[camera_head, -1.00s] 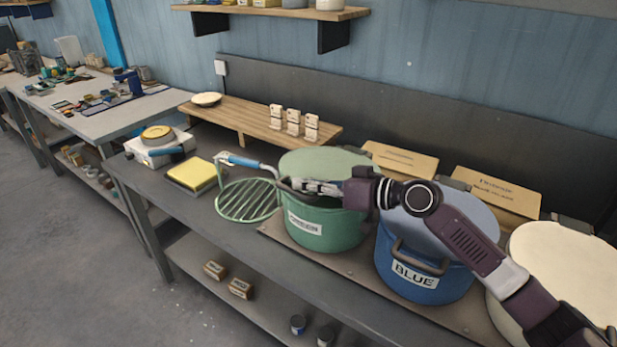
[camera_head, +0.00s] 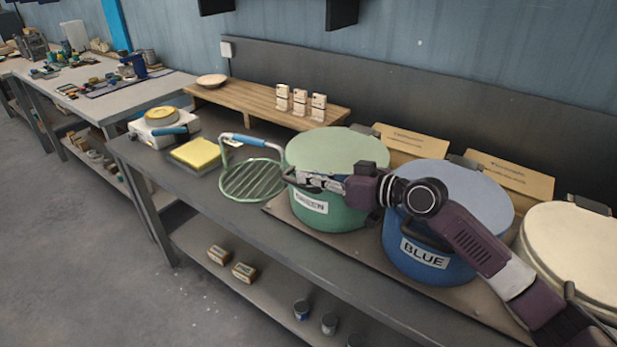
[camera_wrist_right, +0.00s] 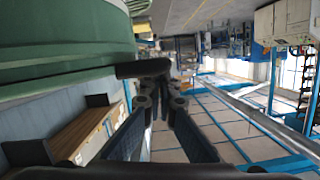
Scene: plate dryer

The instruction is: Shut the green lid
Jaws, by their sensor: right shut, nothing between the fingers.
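The green pot (camera_head: 330,215) stands on the bench with a GREEN label on its front. Its pale green lid (camera_head: 338,150) lies flat over the top and looks down on the rim; whether a thin gap is left I cannot tell. My right gripper (camera_head: 292,177) is at the front left of the pot, just under the lid's edge, beside a dark handle. In the right wrist view the shut, empty fingers (camera_wrist_right: 160,102) are close to this dark handle (camera_wrist_right: 143,69), with the green pot wall at upper left. My left gripper is not in view.
A blue pot (camera_head: 430,250) and a cream pot (camera_head: 575,245) stand to the right, with my right arm across them. A green wire rack (camera_head: 252,181) and a yellow sponge-like block (camera_head: 196,153) lie left. A wooden stand (camera_head: 250,108) is behind.

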